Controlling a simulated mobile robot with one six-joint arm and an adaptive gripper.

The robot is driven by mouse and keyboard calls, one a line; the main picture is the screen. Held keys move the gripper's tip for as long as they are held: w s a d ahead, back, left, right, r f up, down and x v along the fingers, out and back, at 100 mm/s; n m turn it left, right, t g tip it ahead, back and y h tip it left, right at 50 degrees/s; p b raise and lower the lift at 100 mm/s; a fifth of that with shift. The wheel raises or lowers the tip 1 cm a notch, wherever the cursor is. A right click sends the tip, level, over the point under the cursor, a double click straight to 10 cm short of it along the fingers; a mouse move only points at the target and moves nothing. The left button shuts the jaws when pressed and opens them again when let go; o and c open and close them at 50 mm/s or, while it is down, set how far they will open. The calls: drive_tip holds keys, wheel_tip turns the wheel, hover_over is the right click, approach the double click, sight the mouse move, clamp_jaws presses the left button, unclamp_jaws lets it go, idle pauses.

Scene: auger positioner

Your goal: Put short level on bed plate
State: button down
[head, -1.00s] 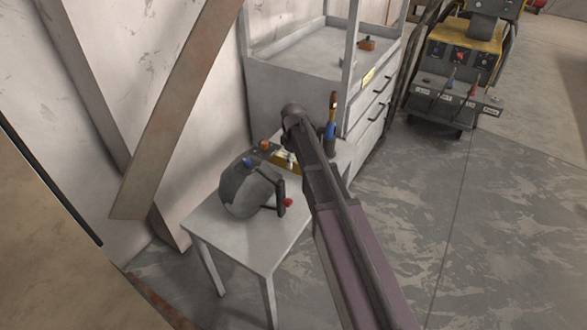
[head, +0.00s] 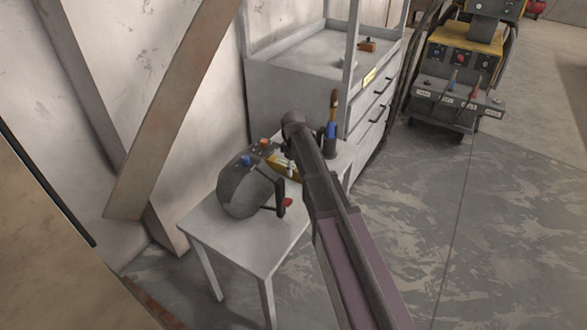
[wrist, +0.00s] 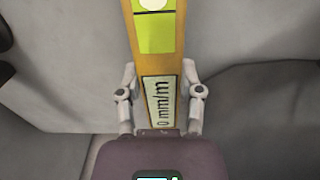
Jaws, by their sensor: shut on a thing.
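The short level (wrist: 155,40) is a yellow bar with a lime vial window and a "0 mm/m" label. In the wrist view it runs lengthwise between the two fingers of my gripper (wrist: 160,88), which is shut on it. In the head view the level's yellow body (head: 284,164) shows beside my arm, over the far part of a small grey table. My arm hides part of it, and whether it touches the tabletop cannot be told. I cannot make out a bed plate in either view.
The small grey table (head: 232,238) carries a dark rounded helmet-like object (head: 243,190) close to the level, and a holder with an upright blue-and-brown tool (head: 332,125). A grey drawer cabinet (head: 290,90) stands behind. A yellow machine cart (head: 463,60) is farther back. Floor at right is clear.

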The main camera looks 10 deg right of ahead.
sight(293, 167)
drive_tip(key=shift+c, duration=1.3)
unclamp_jaws()
drive_tip(key=shift+r, duration=0.15)
wheel_tip(293, 167, up, 12)
drive_tip(key=p, duration=1.2)
